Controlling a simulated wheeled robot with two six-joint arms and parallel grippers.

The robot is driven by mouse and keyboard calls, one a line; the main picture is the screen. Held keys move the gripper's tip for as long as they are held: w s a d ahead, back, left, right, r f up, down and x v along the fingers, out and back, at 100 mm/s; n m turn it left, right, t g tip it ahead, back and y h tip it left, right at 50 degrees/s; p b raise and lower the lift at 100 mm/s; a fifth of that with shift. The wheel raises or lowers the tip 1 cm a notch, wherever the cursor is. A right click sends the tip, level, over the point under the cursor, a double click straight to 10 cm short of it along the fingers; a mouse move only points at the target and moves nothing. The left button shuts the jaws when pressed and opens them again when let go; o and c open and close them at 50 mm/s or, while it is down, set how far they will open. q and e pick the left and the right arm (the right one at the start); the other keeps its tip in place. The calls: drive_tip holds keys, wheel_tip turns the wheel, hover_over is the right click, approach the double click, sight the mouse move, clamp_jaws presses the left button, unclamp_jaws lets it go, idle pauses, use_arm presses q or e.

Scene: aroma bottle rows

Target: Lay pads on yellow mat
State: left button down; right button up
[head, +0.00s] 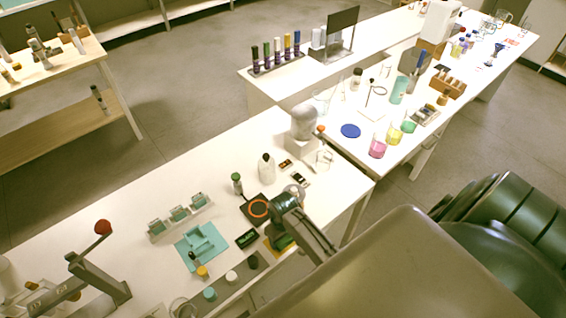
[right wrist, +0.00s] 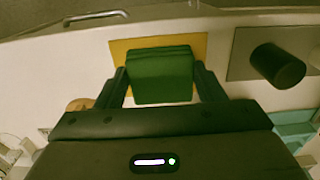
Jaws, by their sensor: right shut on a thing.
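My right gripper (right wrist: 160,90) is shut on a green pad (right wrist: 160,70), a thick block shape between the two fingers in the right wrist view. Behind it lies the yellow mat (right wrist: 118,52), mostly hidden by the pad. I cannot tell whether the pad touches the mat. In the head view my right gripper (head: 285,240) is over the near edge of the white table, and a strip of the yellow mat (head: 269,248) shows beside it. My left gripper is not in view.
A dark cylinder (right wrist: 278,65) shows right of the mat. A lever stand with a red ball (head: 103,227) is far left.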

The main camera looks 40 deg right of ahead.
drive_tip(key=shift+f, duration=0.1)
drive_tip(key=o, duration=1)
wheel_tip(320, 180, up, 12)
drive_tip(key=shift+r+b, duration=0.15)
drive_tip(key=shift+b, duration=1.05)
